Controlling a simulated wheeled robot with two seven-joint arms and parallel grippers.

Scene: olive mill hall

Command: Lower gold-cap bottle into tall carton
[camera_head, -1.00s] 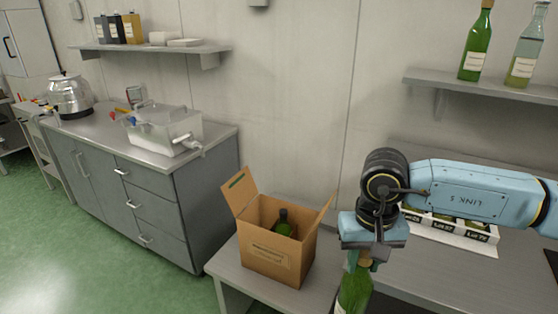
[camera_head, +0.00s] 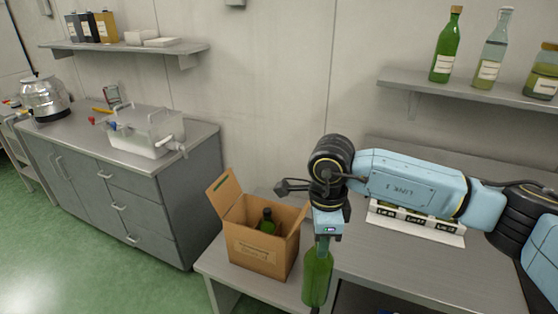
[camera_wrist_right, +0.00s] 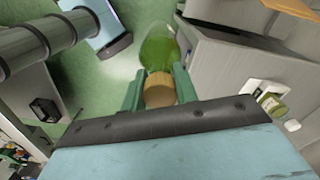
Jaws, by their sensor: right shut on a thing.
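My right gripper (camera_head: 322,246) points down and is shut on the neck of a green bottle (camera_head: 316,280). The bottle hangs upright to the right of the carton, apart from it in the picture. In the right wrist view the fingers (camera_wrist_right: 158,92) hold the bottle just by its tan-gold cap (camera_wrist_right: 160,90), and its green body (camera_wrist_right: 158,48) shows against the floor. The open brown carton (camera_head: 262,256) stands on the bench with flaps raised at left and right. A dark-capped green bottle (camera_head: 267,223) stands inside it. The carton's floor is hidden. My left gripper is not in view.
A white labelled tray (camera_head: 420,228) lies behind my right arm. A wall shelf (camera_head: 410,86) holds bottles above. A cabinet (camera_head: 150,200) with a clear tank (camera_head: 147,130) stands at left.

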